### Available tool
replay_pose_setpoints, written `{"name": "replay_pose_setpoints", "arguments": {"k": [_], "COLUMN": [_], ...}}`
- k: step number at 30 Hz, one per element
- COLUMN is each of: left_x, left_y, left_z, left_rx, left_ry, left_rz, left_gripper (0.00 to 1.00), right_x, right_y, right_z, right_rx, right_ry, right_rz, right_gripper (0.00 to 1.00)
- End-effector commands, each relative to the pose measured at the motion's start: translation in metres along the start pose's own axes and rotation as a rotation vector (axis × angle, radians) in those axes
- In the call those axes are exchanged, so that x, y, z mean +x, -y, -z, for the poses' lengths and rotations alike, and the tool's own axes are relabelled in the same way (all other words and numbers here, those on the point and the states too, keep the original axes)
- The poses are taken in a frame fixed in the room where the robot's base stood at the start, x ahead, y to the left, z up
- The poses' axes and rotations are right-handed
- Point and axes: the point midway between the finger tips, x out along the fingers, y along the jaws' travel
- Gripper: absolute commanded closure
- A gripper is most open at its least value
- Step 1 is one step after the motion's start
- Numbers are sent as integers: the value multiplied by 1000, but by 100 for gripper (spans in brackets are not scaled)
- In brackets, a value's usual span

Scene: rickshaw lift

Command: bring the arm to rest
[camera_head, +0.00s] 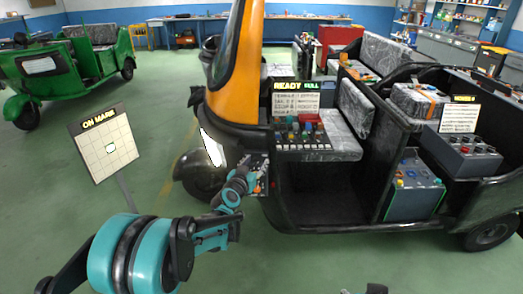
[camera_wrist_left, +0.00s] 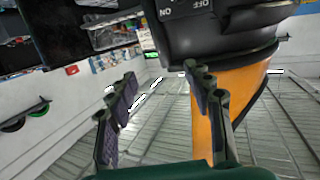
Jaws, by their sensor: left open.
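My left arm comes in from the lower left in the head view. Its gripper (camera_head: 258,178) is in front of the black and orange rickshaw (camera_head: 235,70), beside its front end and the open footwell. In the left wrist view the two fingers of my left gripper (camera_wrist_left: 163,88) stand apart with nothing between them. Whether the gripper touches the rickshaw cannot be told. A small dark piece at the bottom edge of the head view may be my right gripper.
A sign reading ON MARK (camera_head: 104,142) stands on the left. A READY/PULL panel (camera_head: 298,100) and a switch box (camera_head: 300,135) sit in the rickshaw. A battery box (camera_head: 415,190) is at its right. A green rickshaw (camera_head: 75,60) stands behind.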

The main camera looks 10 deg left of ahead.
Motion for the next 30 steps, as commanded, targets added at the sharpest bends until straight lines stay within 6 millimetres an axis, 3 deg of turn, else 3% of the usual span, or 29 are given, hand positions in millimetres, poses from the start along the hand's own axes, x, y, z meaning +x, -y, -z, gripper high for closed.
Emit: {"name": "replay_pose_setpoints", "arguments": {"k": [5, 11, 17, 21, 24, 27, 30], "left_x": [-39, -128, -229, -301, -343, -374, -392], "left_y": [-18, -45, -55, -52, -46, -39, -35], "left_z": [14, 12, -21, -57, -82, -102, -113], "left_rx": [-1, -11, -30, -47, -58, -65, -72], "left_ry": [73, 257, 468, 612, 694, 753, 786], "left_rz": [-42, -85, -56, 11, 70, 123, 158], "left_gripper": [49, 49, 49, 49, 49, 49, 49], "right_x": [0, 0, 0, 0, 0, 0, 0], "right_y": [0, 0, 0, 0, 0, 0, 0], "right_z": [0, 0, 0, 0, 0, 0, 0], "right_rx": [0, 0, 0, 0, 0, 0, 0], "right_ry": [0, 0, 0, 0, 0, 0, 0], "right_rz": [0, 0, 0, 0, 0, 0, 0], "right_gripper": [60, 60, 60, 60, 60, 60, 60]}}
